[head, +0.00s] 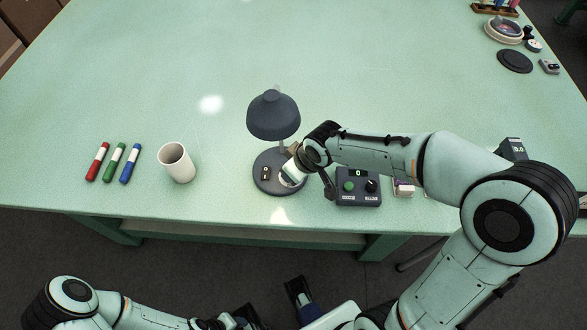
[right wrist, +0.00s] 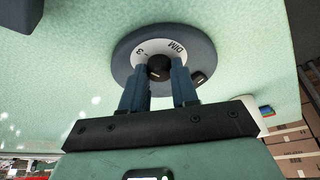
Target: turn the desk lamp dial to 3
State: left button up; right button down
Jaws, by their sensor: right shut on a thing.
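The dark grey desk lamp (head: 273,115) stands near the table's front edge, its shade above a round base (head: 262,187). In the right wrist view, the base (right wrist: 120,62) carries a white dial plate (right wrist: 152,46) with "DIM" at upper right and "3" at the left. The black dial knob (right wrist: 158,68) sits at the plate's middle. My right gripper (right wrist: 160,72) is shut on the knob, a finger on each side; the knob's pointer is not readable. In the head view my right wrist largely covers the dial. My left arm is low at the bottom edge; its jaw state is unclear.
The table's middle is clear.

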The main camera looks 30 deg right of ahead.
jog(key=c, duration=0.9)
grip_release()
jog(key=shift+o, duration=0.2)
jog(key=p+v, duration=0.2)
jog(key=v, duration=1.1)
jog(key=shift+r, duration=0.2)
jog(key=shift+s, duration=0.1)
